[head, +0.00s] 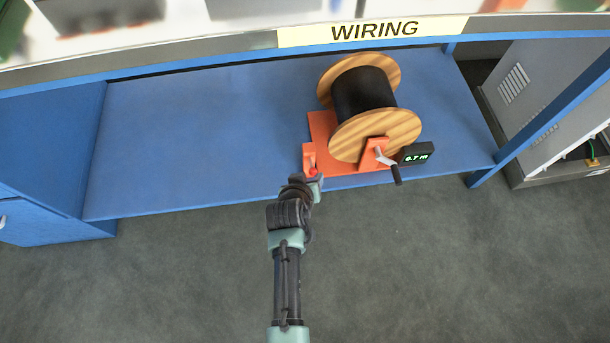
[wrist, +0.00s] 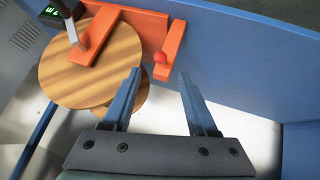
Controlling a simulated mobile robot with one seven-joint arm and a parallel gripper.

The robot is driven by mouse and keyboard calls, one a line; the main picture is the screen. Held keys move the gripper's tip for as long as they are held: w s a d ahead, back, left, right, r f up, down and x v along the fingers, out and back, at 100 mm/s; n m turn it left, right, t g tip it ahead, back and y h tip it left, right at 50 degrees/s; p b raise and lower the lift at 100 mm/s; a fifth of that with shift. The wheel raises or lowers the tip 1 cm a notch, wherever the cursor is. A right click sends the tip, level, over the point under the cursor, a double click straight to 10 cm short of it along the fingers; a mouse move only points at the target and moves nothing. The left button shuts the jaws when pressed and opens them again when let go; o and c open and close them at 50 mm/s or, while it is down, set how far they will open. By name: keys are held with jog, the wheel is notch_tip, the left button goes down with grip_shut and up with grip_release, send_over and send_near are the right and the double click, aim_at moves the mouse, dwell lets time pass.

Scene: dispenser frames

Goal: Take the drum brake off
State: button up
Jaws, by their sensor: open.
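The drum (head: 362,90) has wooden flanges and dark cable wound on it. It stands in an orange stand (head: 322,125) on the blue shelf. An upright orange piece with a red knob, seemingly the brake (head: 308,157), is at the stand's left front corner. In the wrist view the red knob (wrist: 160,57) shows just beyond and between my fingertips, next to the orange bar (wrist: 174,48). My gripper (wrist: 160,78) is open, with nothing between its fingers. In the head view my gripper (head: 315,182) is at the brake and partly covers its lower end.
A grey crank (head: 386,160) with a dark handle and a small display (head: 416,154) with green digits are on the drum's front right. The blue shelf (head: 200,140) is clear to the left. A worktop labelled WIRING (head: 374,30) overhangs the back. A grey cabinet (head: 530,90) stands right.

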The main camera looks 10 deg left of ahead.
jog(key=p+v, duration=0.1)
jog(key=v, duration=0.3)
jog(key=shift+s+r, duration=0.1)
jog(key=shift+s, duration=0.05)
dwell(0.4)
